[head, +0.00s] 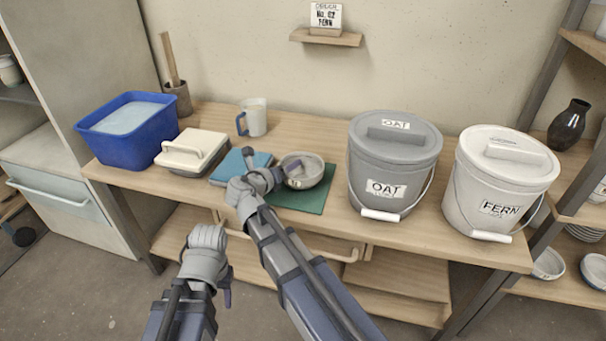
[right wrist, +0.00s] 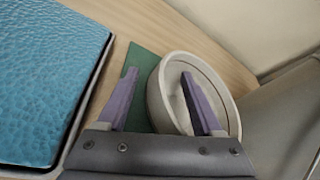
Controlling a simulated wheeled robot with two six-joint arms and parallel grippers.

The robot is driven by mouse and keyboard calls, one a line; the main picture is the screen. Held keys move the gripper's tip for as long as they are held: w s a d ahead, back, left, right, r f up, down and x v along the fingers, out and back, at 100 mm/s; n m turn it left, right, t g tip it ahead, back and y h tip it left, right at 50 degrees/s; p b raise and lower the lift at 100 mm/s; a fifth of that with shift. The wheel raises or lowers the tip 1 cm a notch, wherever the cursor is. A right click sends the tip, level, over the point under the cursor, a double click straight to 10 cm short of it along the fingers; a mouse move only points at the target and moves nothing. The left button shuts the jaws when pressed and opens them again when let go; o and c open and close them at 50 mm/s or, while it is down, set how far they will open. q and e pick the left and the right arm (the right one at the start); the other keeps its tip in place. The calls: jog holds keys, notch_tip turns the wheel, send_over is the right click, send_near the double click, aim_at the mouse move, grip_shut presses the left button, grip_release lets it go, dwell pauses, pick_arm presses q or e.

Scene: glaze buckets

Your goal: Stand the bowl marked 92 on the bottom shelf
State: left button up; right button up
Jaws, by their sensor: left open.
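A small grey-white bowl (head: 308,180) stands on the green mat (head: 305,200) on the worktable; it also shows in the right wrist view (right wrist: 226,95). A small dark mark on its near side is too blurred to read. My right gripper (head: 284,174) is at the bowl's near left wall. In the right wrist view, its purple fingers (right wrist: 160,73) are apart, one outside the bowl, one over its inside, with the rim between them. My left gripper (head: 227,288) is open and empty in front of the table. A lower shelf (head: 560,290) of the right rack holds bowls.
A blue-topped box (head: 232,165) lies left of the bowl. A grey OAT bucket (head: 390,160) and a white FERN bucket (head: 495,190) stand to the right. A mug (head: 255,118), a cream-lidded box (head: 192,150) and a blue tub (head: 130,145) stand behind and left.

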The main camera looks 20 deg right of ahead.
grip_shut()
dwell(0.3)
dwell(0.9)
